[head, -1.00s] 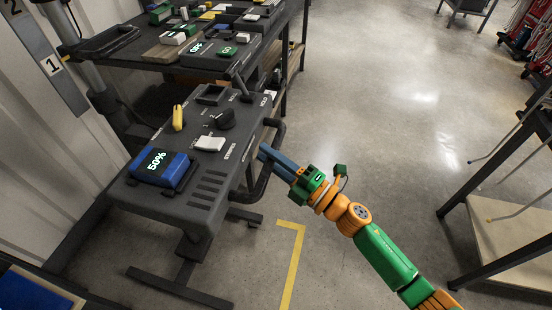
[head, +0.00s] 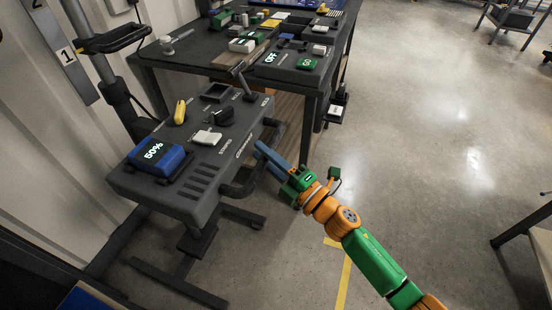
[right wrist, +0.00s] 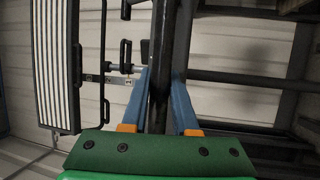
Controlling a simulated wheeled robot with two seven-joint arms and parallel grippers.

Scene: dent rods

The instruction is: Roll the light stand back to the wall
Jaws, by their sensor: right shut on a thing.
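The light stand (head: 200,165) is a dark wheeled stand with a sloped control panel, a blue box reading 50%, a yellow knob and a white switch. It stands at left in the head view, near the pale ribbed wall (head: 75,150). My right gripper (head: 262,155) is shut on the dark handle (head: 244,188) at the stand's right side. In the right wrist view, a dark bar (right wrist: 161,60) runs between the two blue fingers (right wrist: 163,95). The fingers hide part of the handle. My left gripper is not in view.
A dark workbench (head: 290,85) with small tools and an OFF display stands just behind the stand. Yellow floor tape (head: 343,280) lies to the right of its base. A table edge (head: 525,225) shows at far right. Open floor (head: 430,150) lies between.

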